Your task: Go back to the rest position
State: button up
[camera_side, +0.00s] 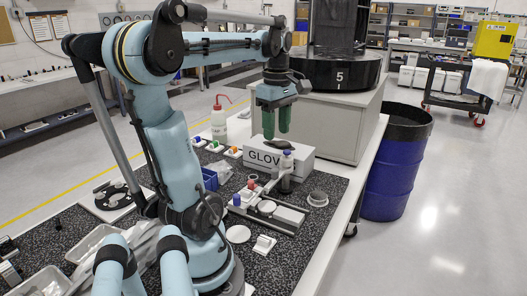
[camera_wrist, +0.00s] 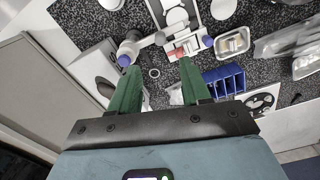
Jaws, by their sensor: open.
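My gripper (camera_side: 276,136) hangs with its two green fingers pointing down, above the white box marked GLOV (camera_side: 280,160). The fingers are apart with nothing between them. In the wrist view my gripper (camera_wrist: 159,66) also shows open and empty. The grey and white fixture (camera_side: 268,208) stands on the speckled mat, in front of the box, with a red part and a blue part at its left. It also shows at the top of the wrist view (camera_wrist: 178,18), apart from my fingers.
A blue bin (camera_side: 209,179) sits left of the fixture. A red-topped squeeze bottle (camera_side: 218,120) stands behind. A grey cabinet (camera_side: 345,125) and blue barrel (camera_side: 393,170) are at right. The space above the mat's front is open.

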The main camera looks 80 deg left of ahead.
jog(key=w+d+f+m+t, duration=0.2)
jog(key=d+m, duration=0.5)
jog(key=m, duration=0.1)
jog(key=w+d+f+m+t, duration=0.2)
jog(key=w+d+m, duration=0.1)
jog(key=d+m, duration=0.5)
jog(key=w+d+f+m+t, duration=0.2)
jog(key=d+f+m+t, duration=0.1)
jog(key=d+m, duration=0.5)
jog(key=shift+w, duration=0.25)
jog(key=shift+a+f, duration=0.1)
